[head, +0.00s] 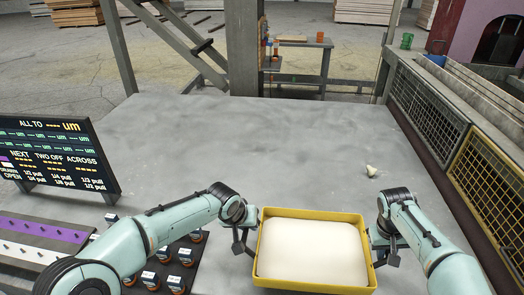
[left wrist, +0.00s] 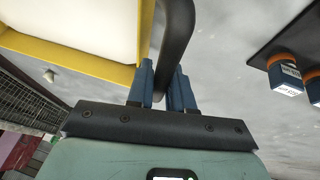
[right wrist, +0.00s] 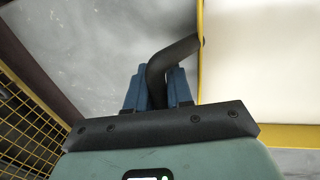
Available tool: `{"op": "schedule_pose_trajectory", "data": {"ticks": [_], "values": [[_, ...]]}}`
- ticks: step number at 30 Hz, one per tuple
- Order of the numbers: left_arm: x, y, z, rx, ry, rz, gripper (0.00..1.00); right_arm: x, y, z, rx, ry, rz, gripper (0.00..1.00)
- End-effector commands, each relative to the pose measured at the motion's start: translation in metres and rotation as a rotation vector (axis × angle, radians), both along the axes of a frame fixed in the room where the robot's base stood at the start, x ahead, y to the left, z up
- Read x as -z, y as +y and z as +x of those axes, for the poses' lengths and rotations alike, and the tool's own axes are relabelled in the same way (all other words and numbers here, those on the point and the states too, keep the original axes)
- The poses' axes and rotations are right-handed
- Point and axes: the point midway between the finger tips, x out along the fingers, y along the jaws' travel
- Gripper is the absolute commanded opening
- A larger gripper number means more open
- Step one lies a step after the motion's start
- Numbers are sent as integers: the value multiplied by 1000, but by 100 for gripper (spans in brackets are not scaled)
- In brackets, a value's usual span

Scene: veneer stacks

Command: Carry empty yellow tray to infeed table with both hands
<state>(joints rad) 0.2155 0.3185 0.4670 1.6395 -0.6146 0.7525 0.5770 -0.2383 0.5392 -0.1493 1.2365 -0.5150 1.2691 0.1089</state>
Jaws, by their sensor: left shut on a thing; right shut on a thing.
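The yellow tray (head: 313,213) is at the front middle of the grey table in the head view. Its inside shows a plain white surface with nothing standing on it. My left gripper (head: 243,247) is shut on the dark handle (left wrist: 175,35) at the tray's left side. My right gripper (head: 386,251) is shut on the dark handle (right wrist: 172,57) at its right side. The yellow rim also shows in both wrist views, beside the fingers. The tray looks about level. I cannot tell whether its bottom touches the table.
The grey table top (head: 250,140) is wide and mostly clear beyond the tray. A small pale lump (head: 372,171) lies at the right. Mesh fencing (head: 425,108) runs along the right.

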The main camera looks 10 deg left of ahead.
Motion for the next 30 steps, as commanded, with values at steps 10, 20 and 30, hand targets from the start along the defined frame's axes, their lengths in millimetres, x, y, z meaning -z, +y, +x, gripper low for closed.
{"op": "schedule_pose_trajectory", "data": {"ticks": [10, 20, 30], "values": [[-2, -3, 0, 4, -4, -4, 0, -1, 3, 0, -3, -3, 4, 0], [7, -3, 0, 4, -2, -3, 0, 7, 3, 0, -4, -3, 4, 0], [25, -3, 0, 4, -2, -5, 0, 25, 3, 0, -2, -1, 4, 0]]}}
